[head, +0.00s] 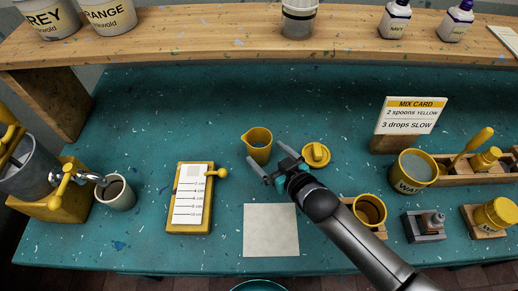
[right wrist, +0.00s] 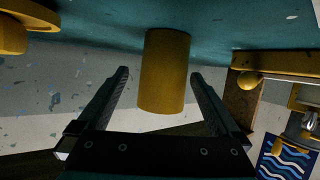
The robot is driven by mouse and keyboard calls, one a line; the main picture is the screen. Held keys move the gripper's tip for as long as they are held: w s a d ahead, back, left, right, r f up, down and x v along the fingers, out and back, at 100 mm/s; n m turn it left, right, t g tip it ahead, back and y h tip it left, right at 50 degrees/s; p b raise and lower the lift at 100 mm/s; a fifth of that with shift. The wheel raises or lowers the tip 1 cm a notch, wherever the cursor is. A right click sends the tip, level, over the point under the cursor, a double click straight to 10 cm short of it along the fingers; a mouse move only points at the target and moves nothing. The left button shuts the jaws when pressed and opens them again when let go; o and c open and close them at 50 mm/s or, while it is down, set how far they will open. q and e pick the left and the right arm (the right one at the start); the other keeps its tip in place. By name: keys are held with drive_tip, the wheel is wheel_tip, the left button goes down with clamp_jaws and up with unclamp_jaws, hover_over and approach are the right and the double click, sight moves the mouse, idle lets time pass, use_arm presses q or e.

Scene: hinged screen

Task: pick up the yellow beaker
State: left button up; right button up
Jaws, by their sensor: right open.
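The yellow beaker (head: 258,147) stands upright on the teal bench near the middle of the head view, its spout toward the left. My right gripper (head: 268,168) is just in front of it and to its right, with its two fingers apart. In the right wrist view the beaker (right wrist: 165,72) shows between the two open fingers (right wrist: 160,80), with clear gaps on both sides. I see no contact with it. My left gripper is in neither view.
A yellow lid-like piece (head: 316,155) lies close right of my gripper. A pale square sheet (head: 270,230) lies in front. A yellow scale board (head: 190,198) with a knobbed lever is to the left. A yellow cup (head: 369,211) stands beside my right arm.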

sight(254, 144)
drive_tip(key=x, duration=0.5)
drive_tip(key=shift+s+a+r+b, duration=0.1)
drive_tip(key=shift+s+a+b, duration=0.1)
drive_tip(key=shift+b, duration=0.2)
drive_tip(key=c, duration=1.5)
